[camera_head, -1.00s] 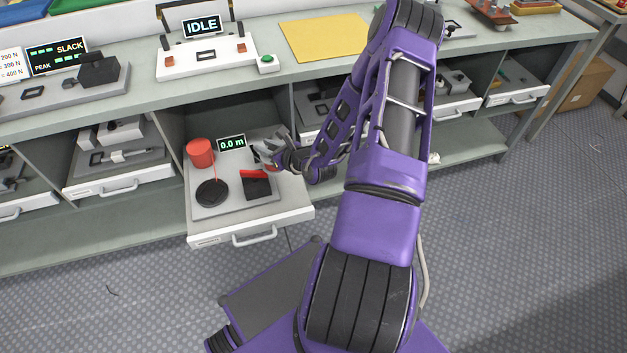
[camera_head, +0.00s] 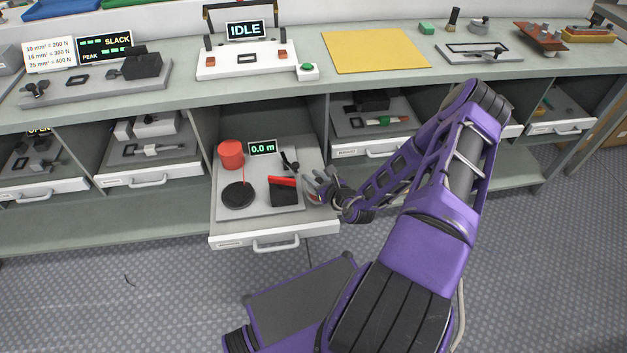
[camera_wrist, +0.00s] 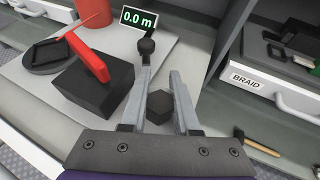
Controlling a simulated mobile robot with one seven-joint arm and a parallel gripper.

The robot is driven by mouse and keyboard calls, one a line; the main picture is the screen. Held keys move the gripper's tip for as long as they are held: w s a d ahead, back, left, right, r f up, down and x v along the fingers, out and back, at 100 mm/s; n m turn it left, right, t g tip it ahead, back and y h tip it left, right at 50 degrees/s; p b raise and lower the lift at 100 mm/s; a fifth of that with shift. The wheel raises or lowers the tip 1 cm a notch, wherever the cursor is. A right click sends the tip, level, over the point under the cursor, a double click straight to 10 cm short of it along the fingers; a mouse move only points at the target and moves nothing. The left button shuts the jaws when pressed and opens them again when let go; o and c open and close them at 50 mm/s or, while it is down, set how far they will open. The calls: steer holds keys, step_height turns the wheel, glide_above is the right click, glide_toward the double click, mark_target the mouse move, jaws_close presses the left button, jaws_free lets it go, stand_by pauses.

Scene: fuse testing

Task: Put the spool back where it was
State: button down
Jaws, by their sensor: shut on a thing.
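A red cylinder that looks like the spool (camera_head: 231,154) stands upright at the back left of a grey plate (camera_head: 228,212) in the open drawer (camera_head: 272,235). A thin red strand runs from it down to a round black disc (camera_head: 238,194). A black block with a red lever (camera_head: 284,191) is at the plate's right. My gripper (camera_head: 318,184) is low at the drawer's right side, apart from the spool. In the wrist view, its fingers (camera_wrist: 161,76) are either side of a small dark block (camera_wrist: 160,105), shut on it. The spool shows only partly there (camera_wrist: 94,12).
A "0.0 m" display (camera_head: 262,149) and a black-knobbed post (camera_head: 290,161) stand at the plate's back. The neighbouring drawer (camera_head: 375,147), labelled BRAID in the wrist view, is to the right. The bench (camera_head: 180,90) overhangs the drawers. A yellow mat (camera_head: 375,51) lies on it.

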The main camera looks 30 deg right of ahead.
steer(key=shift+f, duration=0.35)
steer(key=shift+f, duration=0.1)
steer(key=shift+f, duration=0.15)
steer(key=c, duration=0.7)
jaws_free()
steer(key=shift+o, duration=0.2)
steer(key=shift+s+r, duration=0.2)
steer(key=shift+r, duration=0.15)
steer(key=p+v, duration=0.1)
steer(key=v, duration=1)
steer(key=shift+s+p, duration=0.2)
steer(key=shift+p, duration=0.2)
